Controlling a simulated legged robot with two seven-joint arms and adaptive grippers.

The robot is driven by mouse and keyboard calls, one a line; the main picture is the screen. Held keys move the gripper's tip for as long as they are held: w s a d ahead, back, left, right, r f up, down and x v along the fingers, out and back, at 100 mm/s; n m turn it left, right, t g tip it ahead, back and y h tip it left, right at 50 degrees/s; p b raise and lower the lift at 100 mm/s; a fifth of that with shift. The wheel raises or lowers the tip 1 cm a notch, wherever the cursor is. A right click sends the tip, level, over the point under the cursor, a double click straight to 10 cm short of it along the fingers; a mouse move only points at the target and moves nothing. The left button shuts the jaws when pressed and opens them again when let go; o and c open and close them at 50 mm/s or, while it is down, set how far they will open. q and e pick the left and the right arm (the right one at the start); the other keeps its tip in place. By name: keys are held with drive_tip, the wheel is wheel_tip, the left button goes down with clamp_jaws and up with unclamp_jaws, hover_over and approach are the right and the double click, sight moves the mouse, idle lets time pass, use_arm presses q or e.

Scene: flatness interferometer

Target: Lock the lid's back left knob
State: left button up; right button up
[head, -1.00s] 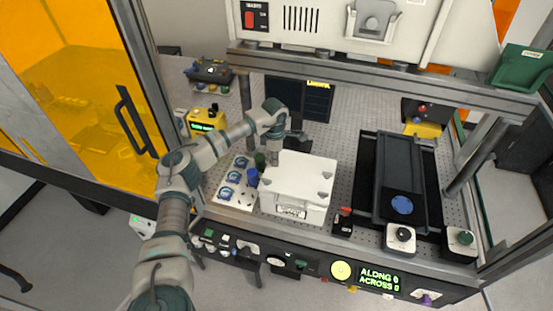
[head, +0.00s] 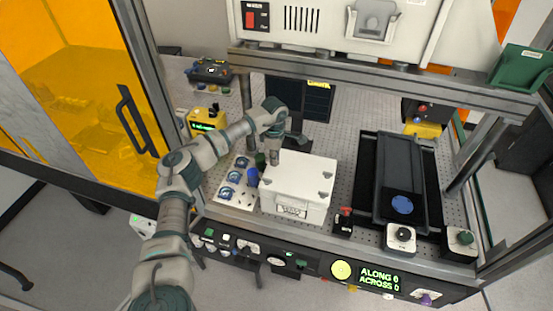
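The white box with its white lid (head: 300,172) stands on the perforated bench, a label on its front. The back left knob is not clearly visible; my gripper covers that corner. My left gripper (head: 275,158) points down at the lid's back left corner. Whether it touches the knob, and whether its fingers are open or shut, is too small to tell. My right gripper is out of view.
A blue cylinder (head: 252,177) and a dark green one (head: 260,160) stand close left of the box, by a white tray (head: 236,204) with blue round pieces. A black stage (head: 400,170) lies to the right. A metal frame beam (head: 380,72) crosses above.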

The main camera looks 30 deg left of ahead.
use_arm(q)
drive_tip(key=shift+o, duration=1.2)
drive_tip(key=shift+a, duration=0.2)
drive_tip(key=shift+a+f, duration=0.1)
wheel_tip(320, 180, up, 12)
drive_tip(key=shift+f, duration=0.1)
